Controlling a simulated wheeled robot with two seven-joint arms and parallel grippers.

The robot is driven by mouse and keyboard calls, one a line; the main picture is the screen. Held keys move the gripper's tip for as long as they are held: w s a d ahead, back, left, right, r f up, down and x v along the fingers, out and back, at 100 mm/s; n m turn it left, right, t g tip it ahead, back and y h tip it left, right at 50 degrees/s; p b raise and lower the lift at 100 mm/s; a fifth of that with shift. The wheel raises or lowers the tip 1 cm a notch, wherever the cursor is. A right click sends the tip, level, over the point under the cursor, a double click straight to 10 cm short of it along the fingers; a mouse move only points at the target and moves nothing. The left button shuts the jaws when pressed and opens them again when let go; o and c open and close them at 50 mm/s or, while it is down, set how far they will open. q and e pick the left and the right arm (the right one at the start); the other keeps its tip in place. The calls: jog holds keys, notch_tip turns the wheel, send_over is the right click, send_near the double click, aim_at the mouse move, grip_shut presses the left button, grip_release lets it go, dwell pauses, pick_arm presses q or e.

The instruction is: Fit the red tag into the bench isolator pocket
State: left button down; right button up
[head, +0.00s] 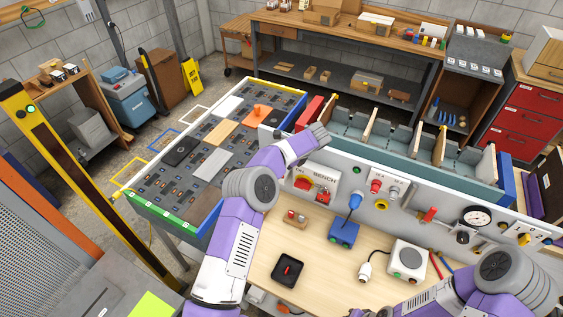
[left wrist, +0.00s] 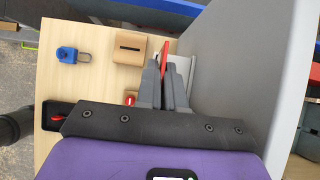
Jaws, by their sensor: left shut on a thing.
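My left gripper (left wrist: 166,72) is shut on the red tag (left wrist: 165,50), which shows as a thin red edge between the fingertips in the left wrist view. It is close beside a grey panel face, with a pale fitting (left wrist: 190,72) just right of the fingers. In the head view the bench isolator (head: 303,184) is a white box with red parts under the word BENCH. Whether the tag touches the pocket is hidden. My right gripper (head: 376,313) is barely in view at the bottom edge.
A wooden block (head: 295,217), a blue item (head: 343,233), a white box (head: 407,258) and a black tray (head: 287,284) with a red piece stand on the wooden bench. A slotted wooden block (left wrist: 130,62) is left of the left fingers. Switches and a gauge line the panel.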

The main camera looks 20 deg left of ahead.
pick_arm(q)
jog(key=shift+f+b, duration=0.6)
jog(key=shift+f, duration=0.55)
jog(key=c, duration=1.2)
grip_release()
jog(key=shift+r, duration=0.1)
jog(key=v, duration=0.7)
jog(key=shift+s+d+r+b, duration=0.1)
jog(key=shift+d+r+b, duration=0.1)
jog(key=shift+b, duration=0.2)
